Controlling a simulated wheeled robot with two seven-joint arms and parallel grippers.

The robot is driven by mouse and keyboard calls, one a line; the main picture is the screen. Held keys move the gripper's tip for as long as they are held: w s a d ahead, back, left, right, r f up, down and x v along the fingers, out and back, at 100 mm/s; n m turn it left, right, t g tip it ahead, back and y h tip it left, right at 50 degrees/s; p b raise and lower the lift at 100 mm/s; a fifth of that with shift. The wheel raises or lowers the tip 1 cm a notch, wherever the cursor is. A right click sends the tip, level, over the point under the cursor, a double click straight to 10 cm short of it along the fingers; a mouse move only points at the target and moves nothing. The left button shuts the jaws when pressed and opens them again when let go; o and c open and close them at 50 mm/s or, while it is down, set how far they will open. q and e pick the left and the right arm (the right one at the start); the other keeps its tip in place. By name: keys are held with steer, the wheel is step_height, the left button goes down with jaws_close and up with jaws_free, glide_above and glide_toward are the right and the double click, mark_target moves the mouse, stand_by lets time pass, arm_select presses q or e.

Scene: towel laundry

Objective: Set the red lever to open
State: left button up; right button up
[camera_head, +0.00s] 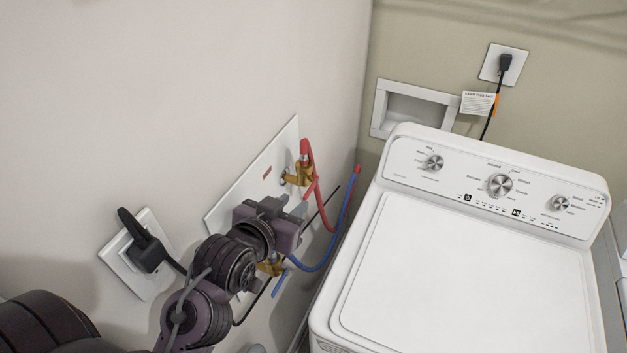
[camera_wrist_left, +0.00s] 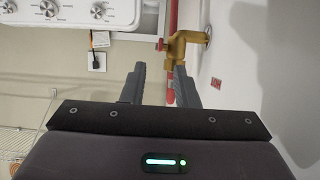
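The red lever (camera_head: 313,189) sits on the upper brass valve (camera_head: 298,175) of the white wall plate and slants down from the valve body. In the left wrist view the red lever (camera_wrist_left: 170,96) shows just below the brass valve (camera_wrist_left: 180,45), partly hidden by a fingertip. My left gripper (camera_head: 303,209) is just below and in front of the valve, its fingers pointing toward it. In the wrist view its two fingers (camera_wrist_left: 159,70) are apart, with the lever seen in the gap, nearer the right-hand finger. Contact cannot be told. My right gripper is not in view.
A red hose (camera_head: 331,215) hangs from the upper valve. A lower brass valve (camera_head: 271,266) with a blue lever (camera_head: 279,284) and blue hose (camera_head: 318,264) is close under my gripper. A black plug (camera_head: 146,251) sticks out at left. The white washer (camera_head: 455,270) stands at right.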

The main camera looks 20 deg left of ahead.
mark_target(307, 193)
arm_select(q)
steer(key=x, duration=0.5)
steer(key=shift+w+p, duration=0.3)
steer(key=shift+p, duration=0.1)
steer(key=shift+w+f, duration=0.35)
steer(key=shift+w, duration=0.15)
steer(key=shift+s, duration=0.1)
jaws_close()
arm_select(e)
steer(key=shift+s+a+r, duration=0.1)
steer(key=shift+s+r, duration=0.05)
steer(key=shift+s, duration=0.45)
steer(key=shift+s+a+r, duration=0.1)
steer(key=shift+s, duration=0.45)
